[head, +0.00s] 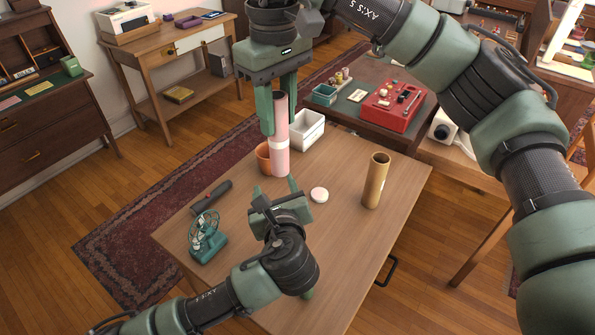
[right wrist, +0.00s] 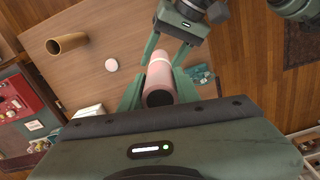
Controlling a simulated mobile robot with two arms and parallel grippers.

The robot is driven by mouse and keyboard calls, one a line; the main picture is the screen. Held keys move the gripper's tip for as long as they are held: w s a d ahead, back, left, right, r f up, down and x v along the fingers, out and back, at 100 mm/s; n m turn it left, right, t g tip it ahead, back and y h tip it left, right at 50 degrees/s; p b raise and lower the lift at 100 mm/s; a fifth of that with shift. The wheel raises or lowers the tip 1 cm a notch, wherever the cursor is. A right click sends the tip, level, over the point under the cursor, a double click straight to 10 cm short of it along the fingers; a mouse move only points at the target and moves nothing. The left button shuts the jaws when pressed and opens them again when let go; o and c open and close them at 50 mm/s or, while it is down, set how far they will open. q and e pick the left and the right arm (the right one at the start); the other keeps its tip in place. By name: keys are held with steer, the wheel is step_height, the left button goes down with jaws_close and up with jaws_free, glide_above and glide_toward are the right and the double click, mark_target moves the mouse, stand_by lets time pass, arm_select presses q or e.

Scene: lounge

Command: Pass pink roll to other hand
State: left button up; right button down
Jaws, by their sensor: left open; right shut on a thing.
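The pink roll (head: 281,155) is a long tube with a paler band, held upright above the wooden table (head: 340,240). My right gripper (head: 279,128) is shut on its upper part, with one finger on each side. In the right wrist view the roll (right wrist: 159,72) points away from the palm, its open end facing the camera. My left gripper (head: 273,186) is open, just below and in front of the roll's lower end. In the right wrist view my left gripper's fingers (right wrist: 167,48) appear on either side of that far end; contact cannot be told.

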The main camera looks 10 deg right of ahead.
arm_select(q)
steer(key=s+d+r+t, duration=0.2)
steer(key=s+d+r, duration=0.5)
steer(key=s, duration=0.4)
steer(key=a+r+t+y, duration=0.25)
steer(key=a+r, duration=0.25)
steer(key=r, duration=0.3)
arm_select(e)
steer(key=shift+a, duration=0.1)
arm_select(q)
steer(key=w+a, duration=0.1)
steer(key=w, duration=1)
steer(key=shift+w+a+r+m+g+y, duration=0.2)
steer(key=shift+m+g+y, duration=0.1)
steer(key=shift+g+y, duration=0.15)
steer(key=shift+c, duration=0.4)
steer(key=shift+s, duration=0.1)
jaws_close()
arm_select(e)
steer(key=c, duration=0.9)
jaws_free()
steer(key=shift+c, duration=0.2)
